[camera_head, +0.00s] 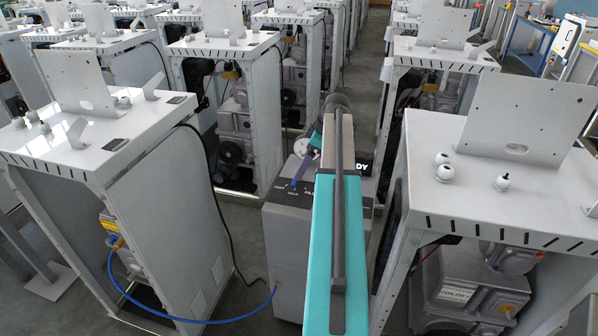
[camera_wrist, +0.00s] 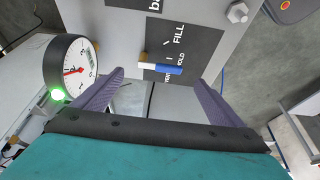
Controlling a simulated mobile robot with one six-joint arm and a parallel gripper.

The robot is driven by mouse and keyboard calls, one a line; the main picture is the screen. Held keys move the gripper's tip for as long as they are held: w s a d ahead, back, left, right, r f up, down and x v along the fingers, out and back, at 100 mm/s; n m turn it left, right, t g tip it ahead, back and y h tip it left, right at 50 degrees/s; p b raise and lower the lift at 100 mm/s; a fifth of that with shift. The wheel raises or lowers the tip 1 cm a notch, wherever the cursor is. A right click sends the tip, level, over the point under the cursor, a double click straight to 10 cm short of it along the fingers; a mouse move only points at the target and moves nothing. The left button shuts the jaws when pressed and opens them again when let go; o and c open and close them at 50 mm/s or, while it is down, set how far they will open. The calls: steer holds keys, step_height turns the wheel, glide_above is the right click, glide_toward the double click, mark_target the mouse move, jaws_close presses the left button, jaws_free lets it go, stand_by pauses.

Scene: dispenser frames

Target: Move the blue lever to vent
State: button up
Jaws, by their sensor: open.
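The blue lever (camera_wrist: 170,69) shows in the wrist view on a dark label plate (camera_wrist: 195,45) printed FILL, HOLD and a partly covered third word that looks like VENT. The lever has a white section toward its brass pivot (camera_wrist: 143,57) and lies across the plate near HOLD and the third word. I cannot tell its exact setting. My gripper (camera_wrist: 160,79) is open, with one purple finger on each side of the lever and apart from it. In the head view my gripper (camera_head: 307,166) is over the grey dispenser box (camera_head: 287,235), partly hidden by my arm.
A round white-faced gauge (camera_wrist: 80,66) stands close to my left finger in the wrist view, beside a green light (camera_wrist: 57,95). A bolt head (camera_wrist: 237,12) sticks out at upper right. White cabinets (camera_head: 135,190) and (camera_head: 440,185) flank the box. A blue hose (camera_head: 190,318) runs low at left.

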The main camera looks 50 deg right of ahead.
mark_target(296, 182)
steer(key=shift+p+x, duration=0.7)
steer(key=shift+x, duration=2.2)
steer(key=c, duration=1.5)
